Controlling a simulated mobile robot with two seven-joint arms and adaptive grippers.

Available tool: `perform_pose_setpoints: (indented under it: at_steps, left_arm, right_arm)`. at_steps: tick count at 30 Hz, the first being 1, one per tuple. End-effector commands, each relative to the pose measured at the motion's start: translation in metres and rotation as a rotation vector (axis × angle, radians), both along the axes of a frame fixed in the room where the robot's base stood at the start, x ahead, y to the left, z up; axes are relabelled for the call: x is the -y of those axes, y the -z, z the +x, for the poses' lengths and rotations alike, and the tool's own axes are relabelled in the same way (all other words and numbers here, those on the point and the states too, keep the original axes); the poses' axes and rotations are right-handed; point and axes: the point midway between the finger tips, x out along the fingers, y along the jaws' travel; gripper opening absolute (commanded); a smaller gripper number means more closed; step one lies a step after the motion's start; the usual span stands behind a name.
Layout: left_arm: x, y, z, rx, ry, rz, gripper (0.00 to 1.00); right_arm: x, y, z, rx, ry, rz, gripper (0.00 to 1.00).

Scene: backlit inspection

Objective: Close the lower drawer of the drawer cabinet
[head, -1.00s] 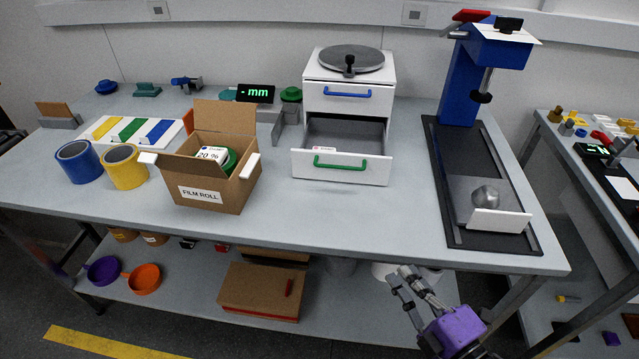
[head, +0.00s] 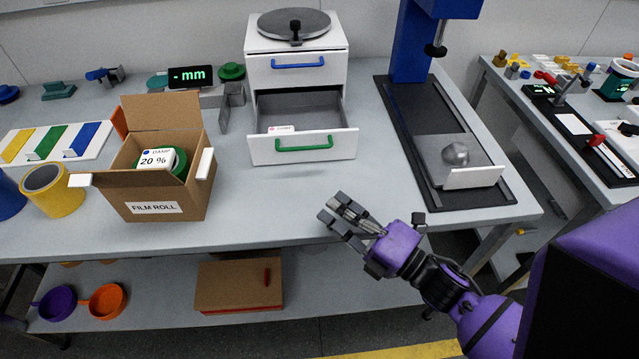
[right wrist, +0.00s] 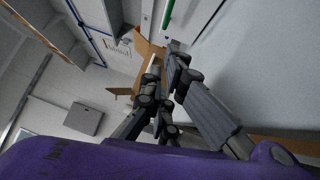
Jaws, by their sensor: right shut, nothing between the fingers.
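The white drawer cabinet (head: 251,72) stands at the back middle of the table. Its lower drawer (head: 262,151) is pulled out, showing a grey inside, and has a green handle (head: 303,143). The upper drawer (head: 265,75) with a blue handle is closed. My right gripper (head: 333,209) is shut and empty, in front of and below the lower drawer, near the table's front edge and apart from the drawer. In the right wrist view, the fingers (right wrist: 172,65) point toward the green handle (right wrist: 168,14) at the top. My left gripper is not in view.
A cardboard film roll box (head: 150,206) stands left of the drawer, with yellow tape (head: 50,196) beyond it. A blue stand on a black base (head: 405,165) is at the right. A round grey plate (head: 284,24) sits on the cabinet. The table before the drawer is clear.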

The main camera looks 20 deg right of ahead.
Motion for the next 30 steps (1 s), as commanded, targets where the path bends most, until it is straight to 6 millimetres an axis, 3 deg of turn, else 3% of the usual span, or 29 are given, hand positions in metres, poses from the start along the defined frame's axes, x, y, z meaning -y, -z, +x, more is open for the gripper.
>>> perform_pose_setpoints:
  at_steps: [7, 13, 18, 30]
  left_arm:
    - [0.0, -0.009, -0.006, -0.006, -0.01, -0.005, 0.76]
    - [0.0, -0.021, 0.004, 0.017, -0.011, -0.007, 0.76]
    - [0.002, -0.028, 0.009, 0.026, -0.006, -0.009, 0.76]
    - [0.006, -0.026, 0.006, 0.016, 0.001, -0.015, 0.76]
  right_arm:
    - [-0.024, -0.013, 0.045, 0.011, -0.002, 0.001, 0.0]
    - [-0.044, -0.018, 0.081, 0.008, -0.001, 0.002, 0.0]
    - [-0.035, -0.021, 0.104, 0.005, 0.0, -0.002, 0.0]
    - [-0.032, -0.02, 0.115, 0.001, 0.0, 0.0, 0.0]
